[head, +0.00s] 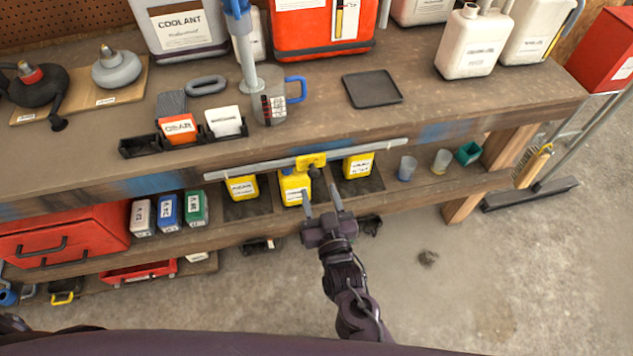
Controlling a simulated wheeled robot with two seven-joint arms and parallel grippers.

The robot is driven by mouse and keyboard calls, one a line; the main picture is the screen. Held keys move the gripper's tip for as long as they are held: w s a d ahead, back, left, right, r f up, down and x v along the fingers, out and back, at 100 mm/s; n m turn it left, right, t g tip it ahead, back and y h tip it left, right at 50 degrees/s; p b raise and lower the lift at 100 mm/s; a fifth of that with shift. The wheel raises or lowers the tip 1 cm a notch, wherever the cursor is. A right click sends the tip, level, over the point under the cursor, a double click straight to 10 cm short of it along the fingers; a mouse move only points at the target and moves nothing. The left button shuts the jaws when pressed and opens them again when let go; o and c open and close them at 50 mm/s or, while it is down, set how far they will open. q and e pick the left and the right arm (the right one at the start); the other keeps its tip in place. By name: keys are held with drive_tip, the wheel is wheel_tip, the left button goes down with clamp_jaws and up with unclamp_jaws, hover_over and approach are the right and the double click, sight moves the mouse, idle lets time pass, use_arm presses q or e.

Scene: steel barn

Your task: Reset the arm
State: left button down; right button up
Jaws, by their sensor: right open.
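My right gripper (322,203) is in front of the lower shelf of the bench, its two grey fingers apart and pointing toward the shelf. Nothing shows between the fingers. My right arm (352,290) reaches up from the bottom of the picture. My left gripper does not show.
The bench top (440,100) holds a measuring jug (270,103), a flat black tray (372,88) and several canisters. A red toolbox (60,232) sits lower left. Floor at right is mostly clear.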

drive_tip(key=shift+v, duration=1.1)
drive_tip(key=s+d+f+g+h, duration=0.1)
drive_tip(key=s+d+f+g, duration=0.2)
drive_tip(key=f, duration=0.7)
drive_tip(key=s+d+f+g+h, duration=0.15)
drive_tip(key=s+d+f, duration=0.25)
drive_tip(key=f, duration=0.5)
drive_tip(key=s+d+f+g, duration=0.3)
drive_tip(key=f+g, duration=0.1)
drive_tip(key=f, duration=0.6)
drive_tip(key=s+d+f+g+h, duration=0.1)
drive_tip(key=s+d+f+g, duration=0.1)
drive_tip(key=s+d+f, duration=0.3)
drive_tip(key=s+d+f+g+h, duration=0.1)
drive_tip(key=s+d+f+g, duration=0.2)
drive_tip(key=s, duration=0.8)
drive_tip(key=s+d+f+m+g+h, duration=0.1)
drive_tip(key=s+d+f+g, duration=0.1)
drive_tip(key=s+d+f, duration=0.5)
drive_tip(key=shift+s+g, duration=0.35)
drive_tip(key=shift+s, duration=0.4)
